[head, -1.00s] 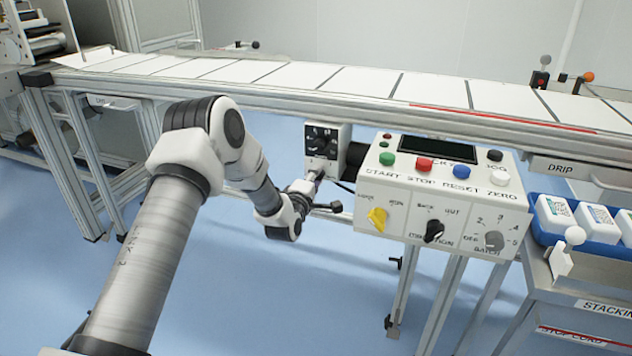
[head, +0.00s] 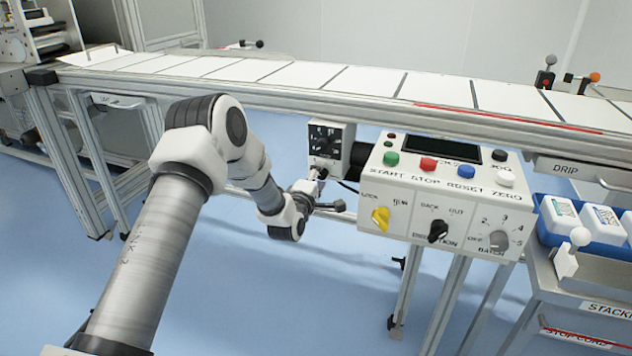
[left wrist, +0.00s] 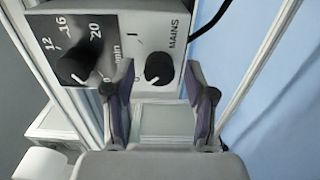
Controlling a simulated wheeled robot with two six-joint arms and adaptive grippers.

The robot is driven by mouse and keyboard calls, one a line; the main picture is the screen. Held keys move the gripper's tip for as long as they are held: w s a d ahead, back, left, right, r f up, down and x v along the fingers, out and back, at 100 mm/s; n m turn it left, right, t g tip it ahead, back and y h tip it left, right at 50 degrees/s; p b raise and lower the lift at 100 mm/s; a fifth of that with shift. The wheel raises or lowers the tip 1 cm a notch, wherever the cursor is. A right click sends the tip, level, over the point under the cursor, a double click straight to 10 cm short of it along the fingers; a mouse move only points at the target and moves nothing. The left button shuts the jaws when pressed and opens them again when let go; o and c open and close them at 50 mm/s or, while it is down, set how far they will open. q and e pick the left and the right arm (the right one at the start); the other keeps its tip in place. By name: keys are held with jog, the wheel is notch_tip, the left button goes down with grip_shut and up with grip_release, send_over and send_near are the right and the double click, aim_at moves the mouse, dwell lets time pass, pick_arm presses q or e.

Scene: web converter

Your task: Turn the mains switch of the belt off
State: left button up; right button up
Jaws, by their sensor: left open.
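The mains switch (left wrist: 158,67) is a round black knob beside the word MAINS on a grey control box (left wrist: 130,22) in the left wrist view. In the head view the dark-faced box (head: 325,138) hangs under the belt (head: 300,75). My left gripper (left wrist: 161,72) is open, its two fingers showing on either side of the mains knob; contact is not clear. In the head view the left gripper (head: 316,177) is just below the box, small and partly hidden by its wrist. The right gripper is out of view.
A larger black dial (left wrist: 76,65) with numbers sits left of the mains knob. A button panel (head: 440,195) with a yellow knob (head: 380,218) stands close right of the box. The belt frame runs above. Blue floor (head: 250,300) below is free.

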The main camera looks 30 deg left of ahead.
pick_arm(q)
jog(key=v, duration=1.1)
jog(key=shift+s, duration=0.4)
